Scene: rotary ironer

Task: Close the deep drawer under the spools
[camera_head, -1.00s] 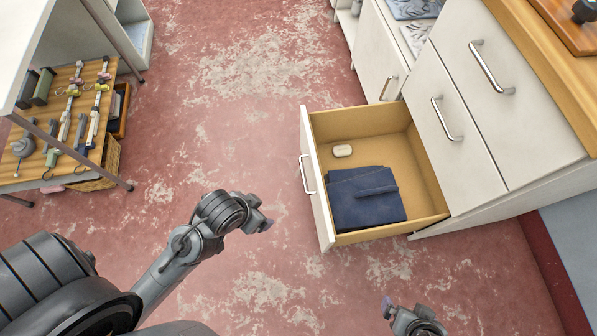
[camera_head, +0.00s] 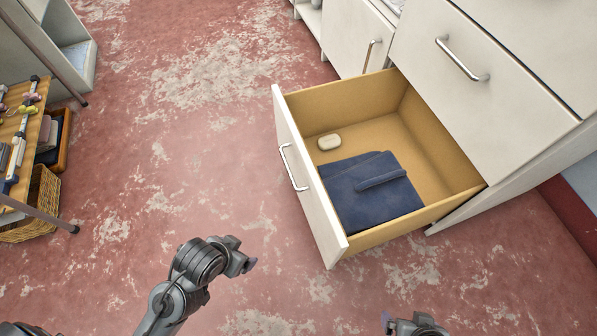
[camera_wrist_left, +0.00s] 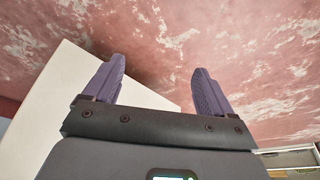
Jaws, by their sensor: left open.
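The deep drawer (camera_head: 411,227) stands pulled out from the white cabinet, its wooden inside showing. Its white front panel (camera_head: 318,217) faces left and carries a silver bar handle (camera_head: 293,167). A folded dark blue cloth (camera_head: 365,198) and a small pale rounded block (camera_head: 329,142) lie inside. My left gripper (camera_head: 250,265) is left of and in front of the drawer front, apart from it. In the left wrist view its two purple fingers (camera_wrist_left: 152,88) are spread and empty. My right gripper (camera_head: 388,318) is only partly in view at the bottom edge; its jaws are unclear.
A closed drawer (camera_head: 475,85) with a bar handle sits above the open one. A cabinet door (camera_head: 350,40) stands behind it. A wooden-shelved rack (camera_head: 30,125) with a wicker basket (camera_head: 35,210) is at the left. The worn red floor (camera_head: 190,130) between is clear.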

